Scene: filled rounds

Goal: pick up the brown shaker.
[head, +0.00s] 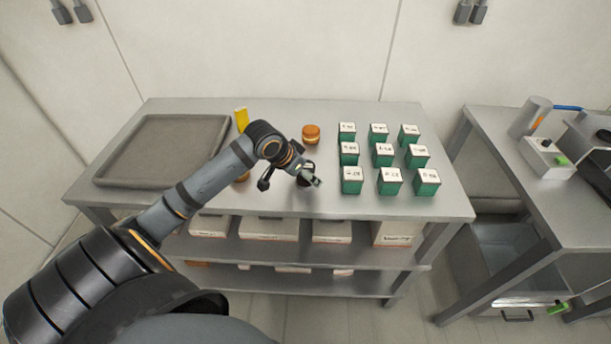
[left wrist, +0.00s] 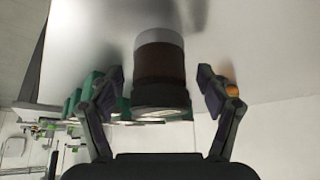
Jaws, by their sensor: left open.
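The brown shaker (left wrist: 160,66) is a dark brown cylinder with a pale grey band at one end and a black part at the other. In the left wrist view it stands between the two fingers of my left gripper (left wrist: 160,84), with a visible gap on each side. In the head view my left gripper (head: 300,177) is low over the front middle of the table, and it hides most of the shaker there. The fingers are open and do not visibly touch the shaker. My right gripper is not in view.
An orange-brown round jar (head: 311,133) stands just behind the gripper. Several green boxes with white tops (head: 382,155) stand in rows to the right. A yellow object (head: 241,117) and a grey tray (head: 128,182) are to the left. Boxes (head: 268,229) fill the shelf below.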

